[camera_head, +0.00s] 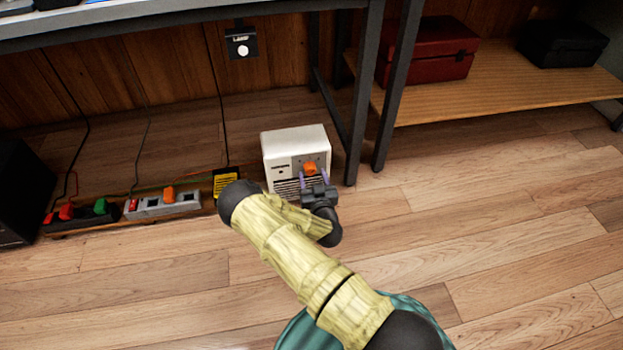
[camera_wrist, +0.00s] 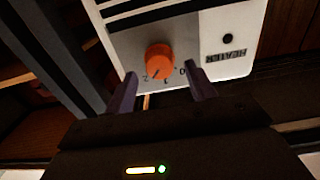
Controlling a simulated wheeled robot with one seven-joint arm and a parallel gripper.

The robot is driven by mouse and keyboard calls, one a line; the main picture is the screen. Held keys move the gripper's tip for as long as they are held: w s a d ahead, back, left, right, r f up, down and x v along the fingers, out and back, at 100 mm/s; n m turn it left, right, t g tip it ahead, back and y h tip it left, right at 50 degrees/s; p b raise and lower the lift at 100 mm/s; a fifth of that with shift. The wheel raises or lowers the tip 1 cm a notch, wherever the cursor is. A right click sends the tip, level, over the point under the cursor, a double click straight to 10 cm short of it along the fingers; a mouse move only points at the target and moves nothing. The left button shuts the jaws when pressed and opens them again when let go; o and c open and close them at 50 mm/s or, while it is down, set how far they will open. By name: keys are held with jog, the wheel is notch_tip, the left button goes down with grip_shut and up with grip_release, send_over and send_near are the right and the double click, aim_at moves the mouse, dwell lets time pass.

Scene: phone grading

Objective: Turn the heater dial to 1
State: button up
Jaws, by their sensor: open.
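The heater (camera_head: 290,145) is a small white box on the wood floor under the table, with dark grille slots on its front. Its orange dial (camera_head: 309,167) sits on the front face. In the wrist view the dial (camera_wrist: 158,60) shows close up, upside down, with marks around it that look like 2, 1 and 0. I cannot tell for sure which mark it points to. My gripper (camera_head: 306,183) is in front of the heater at dial height. In the wrist view its two purple fingers (camera_wrist: 160,88) are spread, one on each side below the dial, with nothing between them.
A power strip (camera_head: 165,204) with coloured plugs lies left of the heater. A dark table leg (camera_head: 364,95) stands close to its right. A wooden shelf (camera_head: 490,95) with a red case (camera_head: 430,52) and a black case (camera_head: 562,43) is at the right. The floor in front is clear.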

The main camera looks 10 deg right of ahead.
jog(key=shift+w+b, duration=0.3)
jog(key=shift+w, duration=0.8)
jog(key=shift+c, duration=0.4)
jog(key=c, duration=0.9)
jog(key=shift+o, duration=0.2)
